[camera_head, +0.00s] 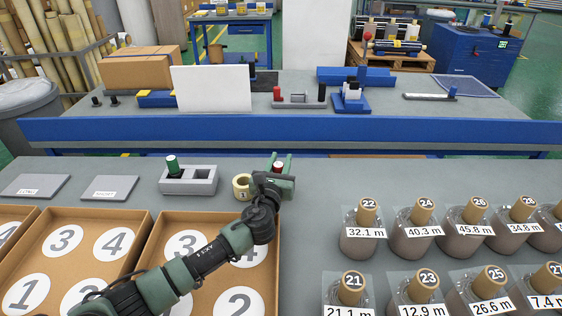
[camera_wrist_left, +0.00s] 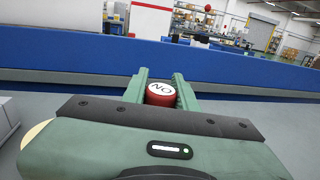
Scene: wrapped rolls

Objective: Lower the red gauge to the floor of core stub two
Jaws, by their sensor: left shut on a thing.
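My left gripper (camera_head: 281,165) is shut on the red gauge (camera_head: 277,169), above the grey table near its far edge. In the left wrist view the gauge (camera_wrist_left: 160,93) sits between the two green fingers (camera_wrist_left: 161,90), its white end marked "NO" facing the camera. A short tan core stub (camera_head: 240,184), marked with what looks like a 3, stands just left of the gripper. A cream curved edge (camera_wrist_left: 36,131) shows beside the gripper in the wrist view. No stub marked two is visible; the gripper and arm hide the table beneath them. My right gripper is not in view.
A grey two-hole holder (camera_head: 201,181) with a green gauge (camera_head: 172,165) in its left hole stands further left. Cardboard trays (camera_head: 86,245) with numbered circles lie front left. Several wrapped, tagged rolls (camera_head: 362,240) stand right. Free table lies between gripper and rolls.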

